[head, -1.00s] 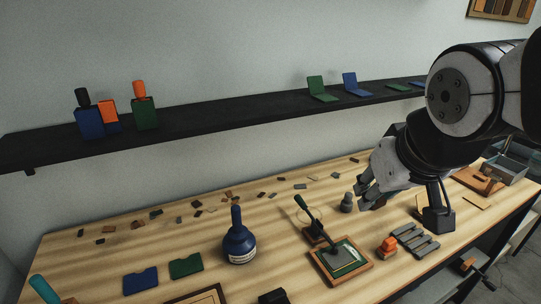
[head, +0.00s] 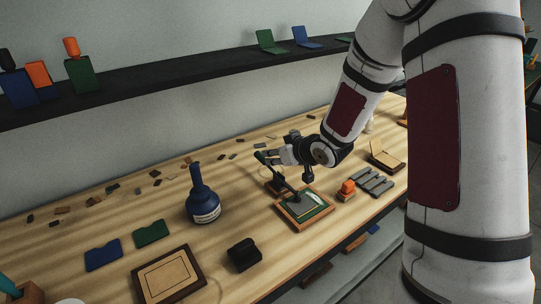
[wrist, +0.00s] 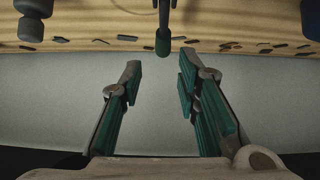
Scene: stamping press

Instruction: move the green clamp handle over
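The green clamp handle (head: 267,164) leans up and to the left from the stamping press (head: 304,209), a wooden-framed base with a green and grey plate. In the wrist view the rounded green handle end (wrist: 162,43) lies ahead of my gripper, roughly in line with the gap between the fingers. My gripper (wrist: 157,76) is open, with green pads on both fingers and nothing between them. In the head view my gripper (head: 272,156) is beside the upper handle; whether it touches cannot be told there. The wrist view shows a gap.
A blue bottle (head: 203,203) stands left of the press. An orange-topped stamp (head: 347,188) and grey rack (head: 373,181) stand to its right. A dark block (head: 243,254) and framed board (head: 168,277) lie in front. A black shelf (head: 160,85) runs along the wall.

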